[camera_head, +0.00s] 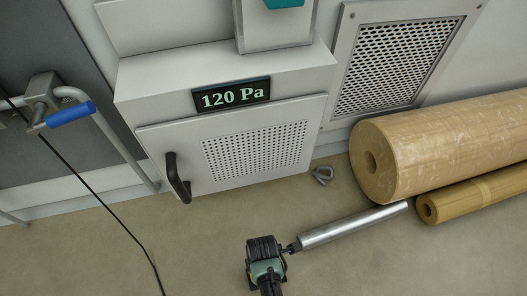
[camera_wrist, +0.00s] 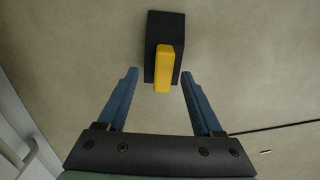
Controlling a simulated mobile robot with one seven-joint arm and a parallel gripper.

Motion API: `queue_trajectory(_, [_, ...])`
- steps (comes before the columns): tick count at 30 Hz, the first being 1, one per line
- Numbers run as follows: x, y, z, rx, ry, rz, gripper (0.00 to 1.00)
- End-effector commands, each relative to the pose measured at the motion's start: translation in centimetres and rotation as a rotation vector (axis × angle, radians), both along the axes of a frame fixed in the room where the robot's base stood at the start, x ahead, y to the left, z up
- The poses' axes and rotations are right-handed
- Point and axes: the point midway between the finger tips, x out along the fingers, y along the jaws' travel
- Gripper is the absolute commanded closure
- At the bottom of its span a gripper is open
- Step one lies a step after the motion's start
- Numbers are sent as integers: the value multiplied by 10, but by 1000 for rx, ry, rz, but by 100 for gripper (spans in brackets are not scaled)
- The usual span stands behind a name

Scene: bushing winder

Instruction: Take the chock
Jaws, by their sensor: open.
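The wrist view shows a black block with a yellow bar-like grip, which looks like the chock (camera_wrist: 165,24), on the beige floor. Its yellow grip points down the picture toward my gripper (camera_wrist: 159,74). My gripper is open, with one blue finger on each side of the grip's lower part. A gap shows on both sides, and nothing is held. I cannot tell how far above the floor the fingertips are. I cannot make out the chock in the head view.
A white cabinet (camera_head: 255,165) with a black handle stands by the wall. Two brown rolls (camera_head: 445,140) lie at right beside a metal cylinder (camera_head: 350,226). A shackle (camera_head: 322,175) lies near the cabinet. A black cable (camera_wrist: 275,127) crosses the floor right of my gripper.

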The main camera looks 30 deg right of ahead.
Motion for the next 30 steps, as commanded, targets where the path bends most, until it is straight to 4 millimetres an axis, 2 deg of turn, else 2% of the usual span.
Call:
queue_trajectory(1, [-2,0,-10,0,1,0,32])
queue_trajectory(9, [-6,1,-42,0,1,-1,32])
queue_trajectory(19, [-6,1,-45,0,1,0,32])
queue_trajectory(30, [-6,1,-45,0,1,0,99])
